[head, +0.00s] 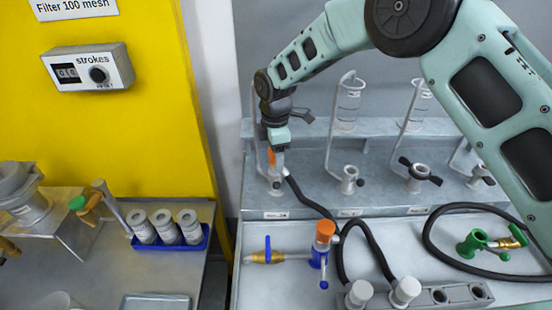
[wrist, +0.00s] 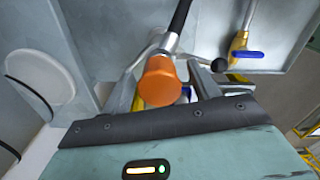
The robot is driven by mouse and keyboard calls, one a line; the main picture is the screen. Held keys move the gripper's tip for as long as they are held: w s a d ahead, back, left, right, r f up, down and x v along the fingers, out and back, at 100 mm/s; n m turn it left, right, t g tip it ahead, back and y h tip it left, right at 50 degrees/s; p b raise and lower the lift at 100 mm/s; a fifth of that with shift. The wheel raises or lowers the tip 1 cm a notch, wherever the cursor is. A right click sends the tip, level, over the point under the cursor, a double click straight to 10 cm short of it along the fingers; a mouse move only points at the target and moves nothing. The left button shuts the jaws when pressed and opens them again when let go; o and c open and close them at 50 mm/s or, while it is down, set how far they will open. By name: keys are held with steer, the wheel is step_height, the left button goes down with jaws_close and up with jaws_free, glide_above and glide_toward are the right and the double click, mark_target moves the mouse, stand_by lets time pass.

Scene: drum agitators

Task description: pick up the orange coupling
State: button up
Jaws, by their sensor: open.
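The orange coupling (head: 271,157) is at the far left station of the grey bench, just below my gripper (head: 277,148) in the head view. A black hose leads away from its grey metal end. In the wrist view the rounded orange end of the coupling (wrist: 160,82) shows large between the fingers of my gripper (wrist: 172,88). The fingers are spread apart. The coupling partly hides the left finger, and I cannot tell whether either finger touches it.
An orange-capped blue fitting (head: 325,232) stands on the lower bench beside a brass valve with a blue handle (head: 267,256). A black hose (head: 375,240) loops there. Clamp posts (head: 348,180) line the back. A blue tray (head: 203,243) holds grey cylinders at left.

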steer(key=c, duration=1.2)
steer(key=shift+r, duration=0.15)
step_height(320, 180, up, 10)
steer(key=b, duration=0.4)
